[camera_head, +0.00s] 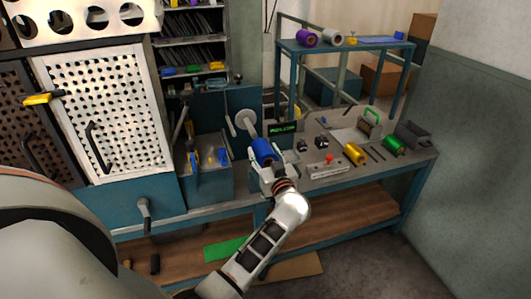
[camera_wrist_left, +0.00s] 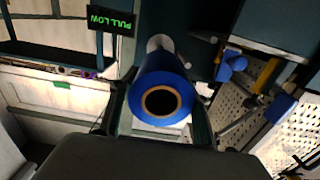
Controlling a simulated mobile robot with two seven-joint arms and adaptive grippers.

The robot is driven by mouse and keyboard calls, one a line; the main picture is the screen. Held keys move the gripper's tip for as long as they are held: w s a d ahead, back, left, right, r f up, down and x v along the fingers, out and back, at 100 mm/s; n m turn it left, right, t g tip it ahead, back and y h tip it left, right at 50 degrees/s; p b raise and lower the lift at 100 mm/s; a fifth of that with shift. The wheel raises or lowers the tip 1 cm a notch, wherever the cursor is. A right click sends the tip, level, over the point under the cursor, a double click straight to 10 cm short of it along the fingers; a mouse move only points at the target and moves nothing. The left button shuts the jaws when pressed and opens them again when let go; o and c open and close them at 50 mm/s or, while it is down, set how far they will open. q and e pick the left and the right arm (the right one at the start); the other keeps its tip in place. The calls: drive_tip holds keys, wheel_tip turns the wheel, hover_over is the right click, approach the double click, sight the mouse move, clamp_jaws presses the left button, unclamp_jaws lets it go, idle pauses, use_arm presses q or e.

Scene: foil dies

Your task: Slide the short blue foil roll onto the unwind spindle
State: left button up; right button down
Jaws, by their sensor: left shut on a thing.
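The short blue foil roll (camera_head: 263,148) is held in my left gripper (camera_head: 268,172) at the front of the bench, with its long axis pointing towards the machine. In the left wrist view the roll (camera_wrist_left: 160,84) sits between the two dark fingers, its open core facing the camera. The unwind spindle (camera_head: 247,121), a pale round flange with a short shaft, is just beyond the roll. A pale end of it shows behind the roll in the left wrist view (camera_wrist_left: 160,43). I cannot tell whether the shaft is inside the core. My right gripper is not in view.
A small green-lettered display (camera_head: 282,128) stands close right of the spindle. A yellow roll (camera_head: 355,153) and a green roll (camera_head: 394,146) lie on the bench to the right. A blue bin (camera_head: 208,170) with tools is to the left.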

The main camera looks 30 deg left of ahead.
sight(256, 136)
use_arm(q)
drive_tip(key=shift+x, duration=0.9)
drive_tip(key=shift+p+x, duration=0.3)
drive_tip(key=shift+x, duration=0.75)
drive_tip(key=shift+r, duration=0.1)
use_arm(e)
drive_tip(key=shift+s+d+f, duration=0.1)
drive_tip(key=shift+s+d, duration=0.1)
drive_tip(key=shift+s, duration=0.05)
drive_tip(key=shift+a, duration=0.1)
use_arm(q)
drive_tip(key=shift+w+a, duration=0.15)
drive_tip(key=shift+a, duration=0.05)
drive_tip(key=shift+w+a, duration=0.4)
drive_tip(key=shift+a, duration=0.1)
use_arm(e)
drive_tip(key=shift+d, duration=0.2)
use_arm(q)
drive_tip(key=shift+x, duration=0.95)
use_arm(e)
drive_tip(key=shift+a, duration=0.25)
use_arm(q)
drive_tip(key=shift+w+a, duration=0.45)
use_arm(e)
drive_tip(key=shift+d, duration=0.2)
